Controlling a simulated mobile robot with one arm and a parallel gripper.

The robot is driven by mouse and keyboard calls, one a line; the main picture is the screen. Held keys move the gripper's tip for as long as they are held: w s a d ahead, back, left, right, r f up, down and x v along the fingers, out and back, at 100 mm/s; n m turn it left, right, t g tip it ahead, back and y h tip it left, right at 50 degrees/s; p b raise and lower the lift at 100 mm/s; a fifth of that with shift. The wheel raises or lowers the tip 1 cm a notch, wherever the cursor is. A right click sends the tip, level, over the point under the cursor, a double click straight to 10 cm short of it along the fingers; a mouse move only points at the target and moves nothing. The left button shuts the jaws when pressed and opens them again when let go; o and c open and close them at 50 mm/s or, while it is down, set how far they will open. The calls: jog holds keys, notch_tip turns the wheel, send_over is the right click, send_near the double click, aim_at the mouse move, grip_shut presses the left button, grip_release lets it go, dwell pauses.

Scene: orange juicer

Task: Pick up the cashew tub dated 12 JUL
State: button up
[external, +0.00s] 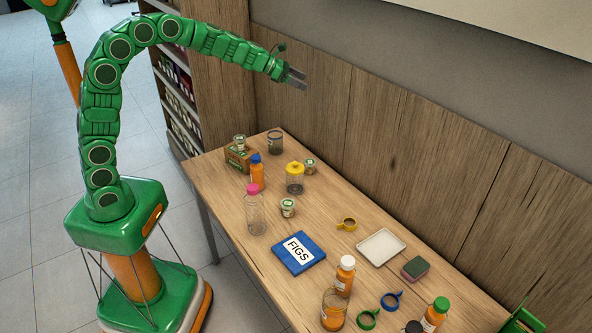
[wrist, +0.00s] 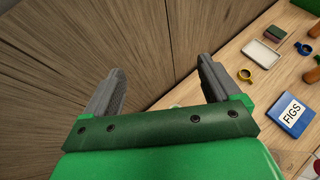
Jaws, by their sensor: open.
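Several small pale tubs with green labels are in the external view. One tub (external: 288,207) stands on the table near its middle. A second tub (external: 309,166) stands near the wall, just behind the yellow-lidded jar. A third tub (external: 239,142) sits on top of a brown box (external: 238,158) at the far end. The dates on them are too small to read, so I cannot tell which is 12 JUL. My gripper (external: 297,78) is open and empty, high above the table near the wooden wall. In the wrist view my two fingers (wrist: 160,72) are apart with nothing between them.
A yellow-lidded jar (external: 294,180), blue-capped orange bottle (external: 257,174), pink-capped bottle (external: 255,213) and dark glass jar (external: 275,142) stand around the tubs. A blue FIGS box (external: 298,253) and white tray (external: 380,247) lie nearer. The wall panel (external: 345,125) borders the table.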

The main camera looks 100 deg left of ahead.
send_near(309, 162)
jog(key=x, duration=0.4)
jog(key=shift+w+a+f, duration=0.25)
jog(key=shift+a, duration=0.2)
jog(key=shift+x, duration=3.9)
jog(key=shift+d+f, duration=0.1)
jog(key=c, duration=1.1)
jog(key=shift+o, duration=0.2)
